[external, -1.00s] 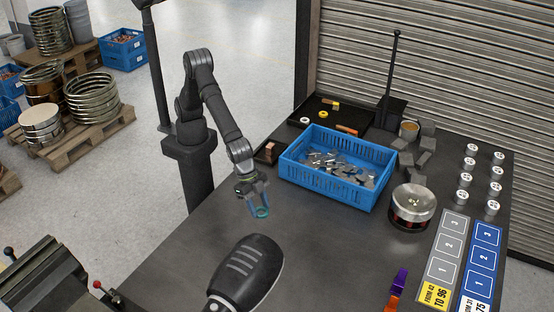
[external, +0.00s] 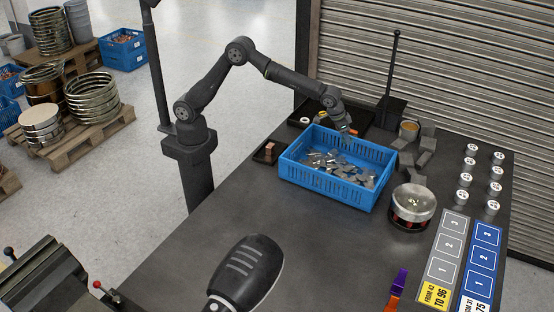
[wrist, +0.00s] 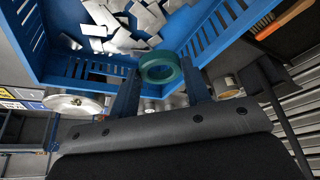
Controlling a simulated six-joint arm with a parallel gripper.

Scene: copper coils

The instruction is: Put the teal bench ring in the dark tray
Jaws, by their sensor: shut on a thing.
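The teal ring (wrist: 160,67) is held between the two fingers of my gripper (wrist: 161,82) in the wrist view. In the external view my gripper (external: 347,127) is over the back wall of the blue crate, near its right part, and the ring is too small to make out there. The dark tray (external: 312,105) lies behind the crate, partly hidden by my arm and the crate wall. It holds a white ring (external: 304,120) and other small items.
The blue crate (external: 328,193) holds loose metal plates and stands in front of the tray. A round metal drum (external: 413,203) sits right of the crate.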

